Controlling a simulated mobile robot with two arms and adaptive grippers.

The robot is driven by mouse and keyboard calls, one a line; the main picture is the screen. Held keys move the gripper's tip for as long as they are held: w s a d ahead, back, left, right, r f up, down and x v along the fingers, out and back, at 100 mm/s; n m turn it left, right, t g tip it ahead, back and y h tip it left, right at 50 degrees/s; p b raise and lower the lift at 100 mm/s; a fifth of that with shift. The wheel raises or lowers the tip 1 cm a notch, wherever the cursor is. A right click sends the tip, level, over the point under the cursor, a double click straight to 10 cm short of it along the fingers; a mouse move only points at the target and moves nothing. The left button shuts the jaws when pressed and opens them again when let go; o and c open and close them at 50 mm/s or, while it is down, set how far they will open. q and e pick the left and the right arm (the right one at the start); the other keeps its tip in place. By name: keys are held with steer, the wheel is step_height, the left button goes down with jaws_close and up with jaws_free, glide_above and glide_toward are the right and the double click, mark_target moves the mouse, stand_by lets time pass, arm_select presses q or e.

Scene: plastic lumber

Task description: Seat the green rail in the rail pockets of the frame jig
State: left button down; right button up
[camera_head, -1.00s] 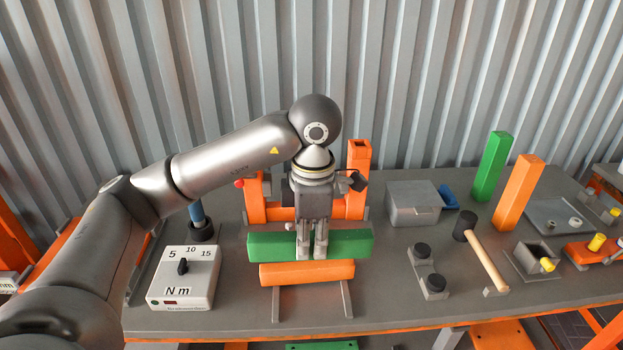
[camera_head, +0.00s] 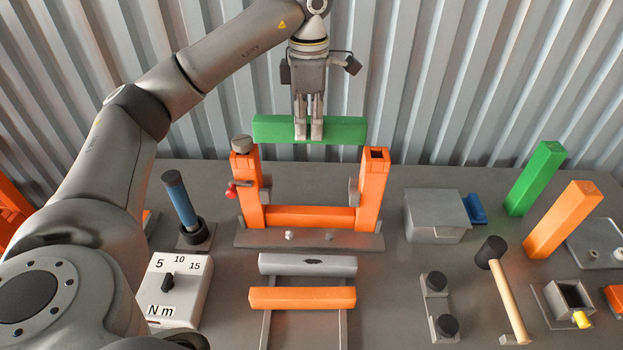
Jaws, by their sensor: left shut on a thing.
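My left gripper (camera_head: 308,133) points down and is shut on the middle of the green rail (camera_head: 345,129). The rail is level and runs left to right. In the picture it shows above and behind the tops of the frame jig's two orange posts; the exact gap is hard to tell. The frame jig (camera_head: 275,240) has a grey base, a left orange post (camera_head: 249,195), a right orange post (camera_head: 371,195) with a dark square opening on top, and a low orange crossbar (camera_head: 310,217). A grey round piece sits on the left post. My right gripper is not in view.
In front of the jig, a rack (camera_head: 266,325) bears a grey bar (camera_head: 308,264) and an orange rail (camera_head: 302,298). A torque box (camera_head: 185,290) stands left.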

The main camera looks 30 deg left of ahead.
arm_select(q)
step_height(320, 180, down, 16)
steer(key=p, duration=0.4)
steer(key=shift+r, duration=0.25)
steer(key=shift+w, duration=0.1)
steer(key=shift+f, duration=0.2)
steer(key=c, duration=1.2)
jaws_free()
steer(key=shift+o, duration=0.2)
steer(key=shift+r, duration=0.1)
